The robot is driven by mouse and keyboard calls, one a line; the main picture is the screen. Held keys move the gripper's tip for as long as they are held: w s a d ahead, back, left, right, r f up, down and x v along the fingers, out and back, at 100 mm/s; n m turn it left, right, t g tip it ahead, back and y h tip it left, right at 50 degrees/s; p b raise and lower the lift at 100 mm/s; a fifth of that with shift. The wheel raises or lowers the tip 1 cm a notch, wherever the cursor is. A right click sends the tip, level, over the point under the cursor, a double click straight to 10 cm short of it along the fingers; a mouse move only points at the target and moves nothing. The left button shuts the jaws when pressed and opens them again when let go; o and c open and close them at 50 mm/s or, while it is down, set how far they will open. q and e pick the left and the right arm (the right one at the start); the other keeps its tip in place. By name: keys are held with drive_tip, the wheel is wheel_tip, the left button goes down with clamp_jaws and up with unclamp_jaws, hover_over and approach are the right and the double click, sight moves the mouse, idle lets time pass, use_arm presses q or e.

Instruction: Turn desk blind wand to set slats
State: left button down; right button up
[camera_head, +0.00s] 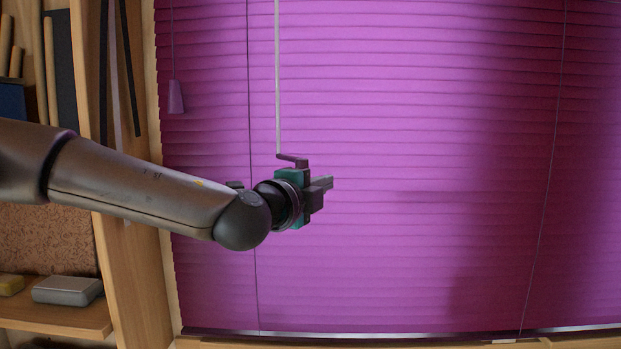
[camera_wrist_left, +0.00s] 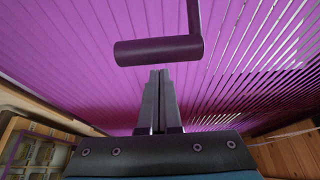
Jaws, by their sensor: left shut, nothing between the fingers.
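The blind (camera_head: 400,120) is purple, with its slats lying nearly flat against one another across most of the head view. A thin pale wand (camera_head: 277,80) hangs down in front of it and ends in a dark crank handle (camera_head: 292,159). In the left wrist view the handle (camera_wrist_left: 158,50) is a dark horizontal cylinder just beyond my fingertips. My left gripper (camera_head: 328,183) is just below and right of the handle in the head view. Its fingers (camera_wrist_left: 159,75) are shut together and empty, apart from the handle as far as I can tell. My right gripper is not in view.
A pull cord with a purple tassel (camera_head: 176,97) hangs at the blind's left. Thin ladder cords run down the slats. A wooden post (camera_head: 140,250) and a shelf with a grey box (camera_head: 67,290) stand at the left. Room right of the gripper is free.

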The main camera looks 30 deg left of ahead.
use_arm(q)
drive_tip(key=shift+s+a+p, duration=0.5)
drive_tip(key=shift+s+a, duration=0.25)
drive_tip(key=shift+s, duration=0.05)
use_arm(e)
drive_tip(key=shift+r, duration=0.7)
use_arm(q)
drive_tip(key=shift+a, duration=0.1)
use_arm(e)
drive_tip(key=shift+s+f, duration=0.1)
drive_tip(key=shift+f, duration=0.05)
